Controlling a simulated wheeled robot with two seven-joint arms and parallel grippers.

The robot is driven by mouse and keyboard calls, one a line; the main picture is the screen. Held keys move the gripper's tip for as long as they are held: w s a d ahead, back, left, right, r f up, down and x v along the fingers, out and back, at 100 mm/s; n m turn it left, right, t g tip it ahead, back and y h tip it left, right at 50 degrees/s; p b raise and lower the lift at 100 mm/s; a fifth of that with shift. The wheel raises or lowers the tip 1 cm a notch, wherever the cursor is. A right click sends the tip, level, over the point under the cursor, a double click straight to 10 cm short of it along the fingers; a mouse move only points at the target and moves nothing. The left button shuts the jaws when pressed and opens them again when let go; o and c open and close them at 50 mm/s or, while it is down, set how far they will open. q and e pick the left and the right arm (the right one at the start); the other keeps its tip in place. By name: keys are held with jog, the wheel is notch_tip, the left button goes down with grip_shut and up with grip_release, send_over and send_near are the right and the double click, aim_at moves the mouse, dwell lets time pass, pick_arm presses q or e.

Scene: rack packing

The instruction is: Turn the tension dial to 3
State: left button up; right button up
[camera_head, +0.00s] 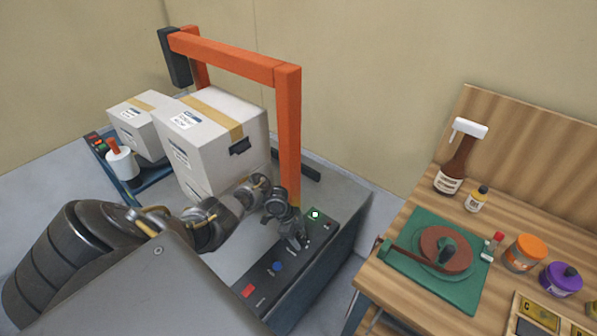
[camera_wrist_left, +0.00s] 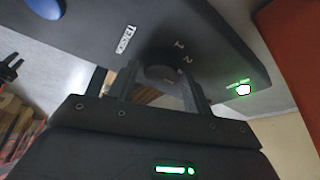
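The tension dial (camera_wrist_left: 162,68) is a dark round knob on the dark control panel (camera_wrist_left: 85,25), seen in the left wrist view. The numbers 1 and 2 show beside it, and a white tension label sits to its left. Its pointer and other numbers are not readable. My left gripper (camera_wrist_left: 160,80) has one finger on each side of the dial; whether they touch it is unclear. In the head view the left gripper (camera_head: 296,240) is over the panel (camera_head: 262,284) and hides the dial. My right gripper is not in view.
A green lit button (camera_head: 315,214), a blue button (camera_head: 278,266) and a red button (camera_head: 248,291) are on the panel. The orange arch (camera_head: 288,130) stands close behind my left gripper, with white boxes (camera_head: 215,135) beside it. A wooden bench (camera_head: 400,275) with bottles and jars is at right.

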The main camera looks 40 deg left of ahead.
pick_arm(q)
jog(key=shift+o, duration=0.6)
jog(key=shift+a, duration=0.1)
jog(key=shift+r, duration=0.1)
jog(key=shift+a+r, duration=0.15)
jog(key=shift+r, duration=0.1)
jog(key=p+v, duration=0.1)
jog(key=v, duration=0.9)
jog(key=shift+p, duration=0.35)
jog(key=shift+s, duration=0.1)
